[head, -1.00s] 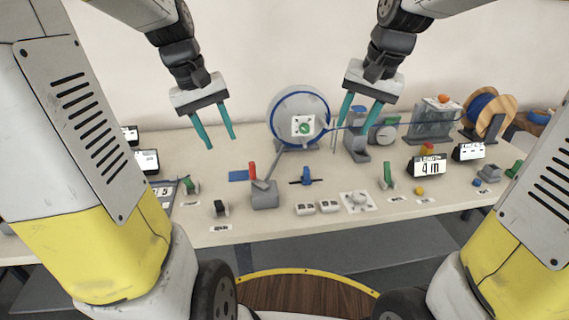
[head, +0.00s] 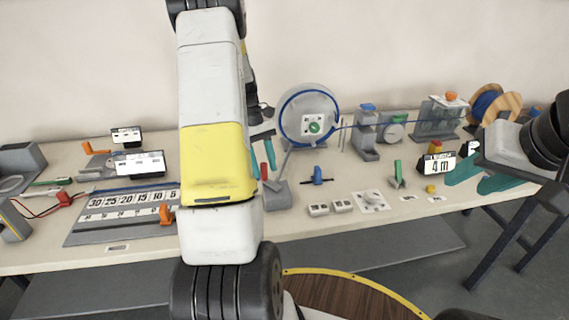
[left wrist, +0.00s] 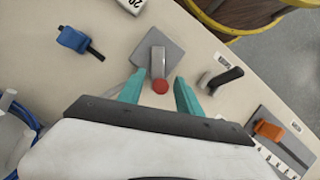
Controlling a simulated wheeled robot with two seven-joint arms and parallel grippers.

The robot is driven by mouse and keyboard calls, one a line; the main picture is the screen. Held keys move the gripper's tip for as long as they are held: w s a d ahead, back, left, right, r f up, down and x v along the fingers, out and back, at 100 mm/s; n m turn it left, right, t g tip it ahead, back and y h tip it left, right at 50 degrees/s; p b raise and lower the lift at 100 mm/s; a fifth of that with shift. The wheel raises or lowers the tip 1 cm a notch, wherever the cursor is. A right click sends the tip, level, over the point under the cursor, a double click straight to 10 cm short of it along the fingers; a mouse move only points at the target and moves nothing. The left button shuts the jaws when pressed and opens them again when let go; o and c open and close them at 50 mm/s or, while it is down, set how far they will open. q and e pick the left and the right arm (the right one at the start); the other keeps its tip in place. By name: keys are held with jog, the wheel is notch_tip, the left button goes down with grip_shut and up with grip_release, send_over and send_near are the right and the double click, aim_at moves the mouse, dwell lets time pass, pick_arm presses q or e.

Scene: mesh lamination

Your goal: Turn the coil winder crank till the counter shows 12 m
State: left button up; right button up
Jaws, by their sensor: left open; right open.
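The coil winder (head: 309,112) is a grey disc with a blue rim and a white-and-green centre plate at the back of the table. A blue line runs right from it. The counter (head: 438,167) reads 4 m. A grey block (head: 277,196) with a red-knobbed lever stands in front of the winder; I cannot tell whether this is the crank. My left gripper (head: 262,158) is open and partly hidden by my arm. In the left wrist view its fingers (left wrist: 160,82) lie either side of the red knob (left wrist: 160,87). My right gripper (head: 466,185) is open and empty near the counter.
A blue clamp (head: 316,176), white blocks (head: 330,208), a white dial plate (head: 371,201) and a green lever (head: 398,174) stand nearby. A numbered board (head: 120,212) lies at left. A wooden spool (head: 493,103) stands at back right.

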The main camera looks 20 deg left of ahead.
aim_at(266, 174)
pick_arm(q)
jog(key=shift+x, duration=1.5)
grip_shut()
